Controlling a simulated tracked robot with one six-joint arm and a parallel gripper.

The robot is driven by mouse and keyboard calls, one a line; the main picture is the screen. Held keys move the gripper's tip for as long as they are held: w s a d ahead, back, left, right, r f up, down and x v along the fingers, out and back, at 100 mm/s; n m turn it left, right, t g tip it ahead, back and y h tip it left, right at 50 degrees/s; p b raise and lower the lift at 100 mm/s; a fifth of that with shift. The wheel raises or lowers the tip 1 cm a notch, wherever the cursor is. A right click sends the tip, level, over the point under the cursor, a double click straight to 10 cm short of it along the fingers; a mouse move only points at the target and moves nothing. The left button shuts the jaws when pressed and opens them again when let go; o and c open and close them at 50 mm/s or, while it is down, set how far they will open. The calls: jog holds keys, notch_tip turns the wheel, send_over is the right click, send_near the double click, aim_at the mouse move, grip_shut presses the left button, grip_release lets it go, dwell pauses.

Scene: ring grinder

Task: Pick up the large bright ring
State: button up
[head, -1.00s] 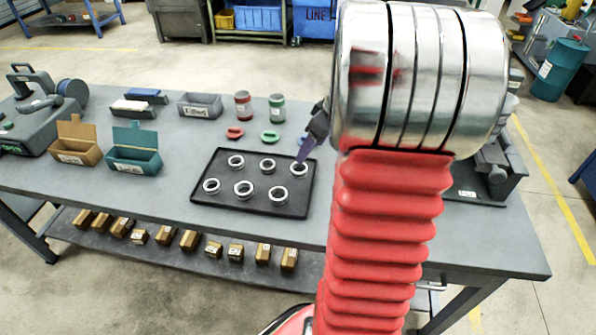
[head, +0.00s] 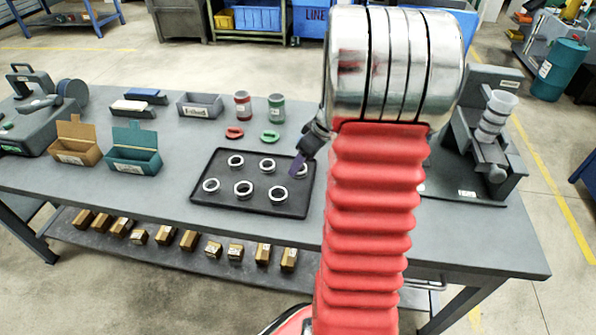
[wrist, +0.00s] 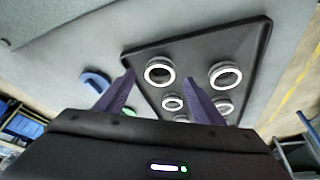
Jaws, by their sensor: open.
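Several silver rings lie on a black tray (head: 226,203). In the head view, the back-right ring (head: 304,170) is partly covered by my gripper (head: 297,168). The front-right ring (head: 278,194) and front-middle ring (head: 244,189) are in clear view. In the wrist view, my gripper (wrist: 160,79) is open and empty, its two purple fingers spread. A bright ring (wrist: 159,71) shows between the fingertips, and another bright ring (wrist: 225,75) lies to their right. I cannot tell by sight which ring is the large one.
Red (head: 234,133) and green (head: 270,136) flat pieces lie behind the tray, with a red cup (head: 243,104) and green cup (head: 276,107). Open tan (head: 78,150) and teal (head: 134,158) boxes stand left. A dark fixture with a pale cup (head: 502,101) stands right.

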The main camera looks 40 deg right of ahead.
jog(key=shift+x, duration=1.4)
jog(key=shift+c, duration=0.2)
jog(key=c, duration=1.2)
jog(key=shift+o, duration=0.2)
jog(key=shift+r, duration=0.1)
notch_tip(320, 180, up, 10)
